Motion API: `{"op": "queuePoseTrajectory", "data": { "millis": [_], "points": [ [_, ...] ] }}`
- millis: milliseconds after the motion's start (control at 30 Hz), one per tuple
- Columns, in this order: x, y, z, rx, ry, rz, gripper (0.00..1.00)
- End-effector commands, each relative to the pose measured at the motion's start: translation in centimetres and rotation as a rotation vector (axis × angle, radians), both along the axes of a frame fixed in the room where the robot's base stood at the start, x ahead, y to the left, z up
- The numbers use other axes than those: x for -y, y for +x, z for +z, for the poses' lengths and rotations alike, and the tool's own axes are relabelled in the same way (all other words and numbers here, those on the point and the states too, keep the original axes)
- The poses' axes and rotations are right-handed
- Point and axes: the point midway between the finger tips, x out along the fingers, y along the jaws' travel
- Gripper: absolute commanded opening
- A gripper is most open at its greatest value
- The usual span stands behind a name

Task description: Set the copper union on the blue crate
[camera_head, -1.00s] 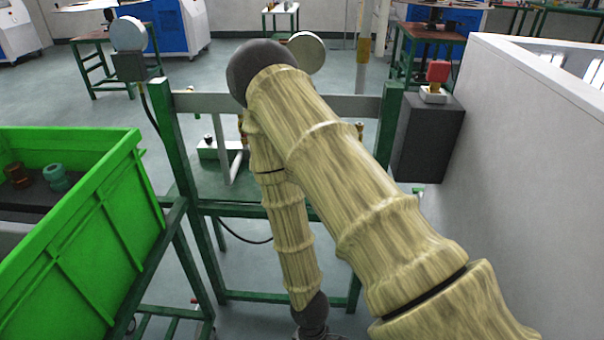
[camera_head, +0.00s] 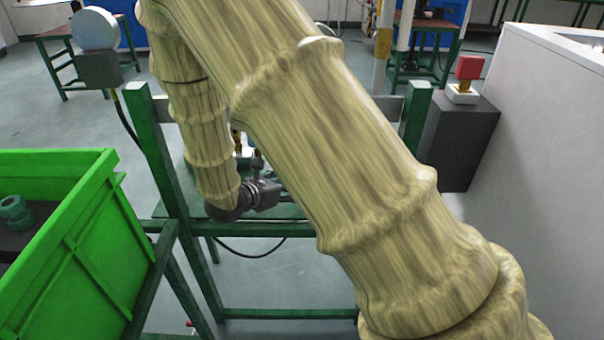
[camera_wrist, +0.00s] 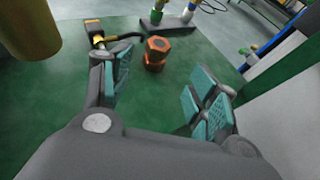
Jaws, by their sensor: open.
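The copper union (camera_wrist: 157,52) appears as an orange-brown hex-ended fitting standing on a green surface (camera_wrist: 165,95) in the wrist view. It is ahead of my gripper (camera_wrist: 162,80), near the middle between the two spread fingers and beyond their tips. My gripper is open with nothing between its teal pads. In the head view my gripper (camera_head: 264,194) is low over the green-framed stand, partly hidden by my arm. The union is hidden in that view. No blue crate is in view.
A green crate (camera_head: 75,245) with a teal fitting (camera_head: 14,211) is at left. A yellow-and-black handled part (camera_wrist: 98,38) lies left of the union. A dark pedestal (camera_head: 456,140) with a red-topped device (camera_head: 467,75) and a pale wall (camera_head: 545,150) are at right.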

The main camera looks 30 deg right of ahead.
Motion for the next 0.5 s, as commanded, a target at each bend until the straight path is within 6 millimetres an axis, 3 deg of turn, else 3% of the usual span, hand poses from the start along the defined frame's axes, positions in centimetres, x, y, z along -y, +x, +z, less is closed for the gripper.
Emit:
{"op": "queuePoseTrajectory", "data": {
  "millis": [500],
  "points": [
    [4.3, 2.0, -1.7, 0.004, -0.008, 0.007, 0.60]
  ]
}}
